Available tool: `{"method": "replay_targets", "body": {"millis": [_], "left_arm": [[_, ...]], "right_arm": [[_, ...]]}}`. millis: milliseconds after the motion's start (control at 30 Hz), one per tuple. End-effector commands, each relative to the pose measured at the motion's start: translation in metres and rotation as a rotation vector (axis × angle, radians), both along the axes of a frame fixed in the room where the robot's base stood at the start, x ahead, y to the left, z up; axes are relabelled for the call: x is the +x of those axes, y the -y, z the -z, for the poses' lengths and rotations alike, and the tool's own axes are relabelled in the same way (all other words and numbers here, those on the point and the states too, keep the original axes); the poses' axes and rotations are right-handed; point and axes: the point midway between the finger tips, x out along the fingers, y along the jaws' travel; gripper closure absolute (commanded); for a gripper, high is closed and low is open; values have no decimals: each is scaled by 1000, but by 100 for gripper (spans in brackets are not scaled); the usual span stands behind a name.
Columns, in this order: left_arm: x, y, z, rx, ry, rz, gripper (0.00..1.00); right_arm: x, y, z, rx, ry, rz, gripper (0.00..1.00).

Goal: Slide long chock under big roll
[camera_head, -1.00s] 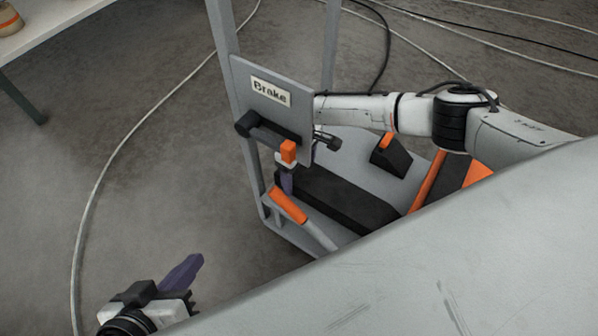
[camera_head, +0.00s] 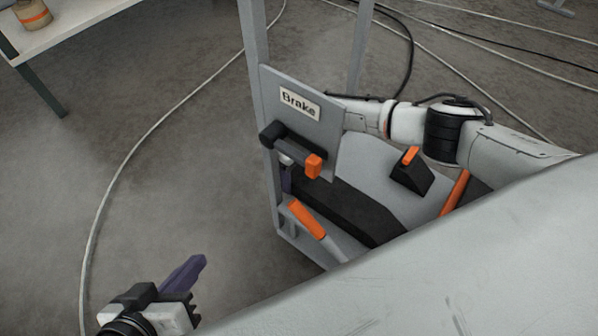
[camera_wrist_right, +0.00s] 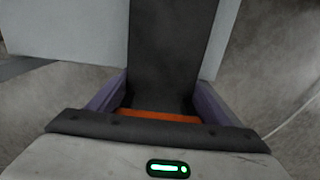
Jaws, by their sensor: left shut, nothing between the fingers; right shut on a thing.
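The long chock (camera_head: 350,210) is a long dark bar lying low on the grey stand, behind and below the Brake panel in the head view. It also fills the middle of the right wrist view (camera_wrist_right: 170,45), with an orange strip (camera_wrist_right: 158,115) at its near end. My right gripper (camera_wrist_right: 160,90) is shut on it, a purple finger on each side. In the head view the panel hides most of that gripper; a bit of purple finger shows at the panel's lower left. My left gripper (camera_head: 187,270) is shut and empty, low over the floor at left. I cannot make out the big roll.
The Brake panel (camera_head: 300,135) carries a black lever with an orange end (camera_head: 314,166). A small black chock with an orange top (camera_head: 411,178) sits on the stand. Orange bars (camera_head: 306,219) are nearby. A table (camera_head: 70,25) is at upper left; cables cross the floor.

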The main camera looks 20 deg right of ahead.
Motion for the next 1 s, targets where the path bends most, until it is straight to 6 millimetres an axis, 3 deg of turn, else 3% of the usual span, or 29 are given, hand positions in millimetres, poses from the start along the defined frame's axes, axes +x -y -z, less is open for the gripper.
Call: {"method": "replay_targets", "body": {"millis": [133, 167, 267, 1000], "left_arm": [[0, 0, 0, -1, 1, 0, 100], [0, 0, 0, -1, 1, 0, 100], [0, 0, 0, -1, 1, 0, 100], [0, 1, -2, -3, 2, 0, 100]], "right_arm": [[3, -3, -1, 6, 10, 1, 71], [3, -3, -1, 6, 9, 1, 23], [2, -3, -1, 6, 8, 0, 7], [-3, -8, 1, 11, -6, -12, 7]]}}
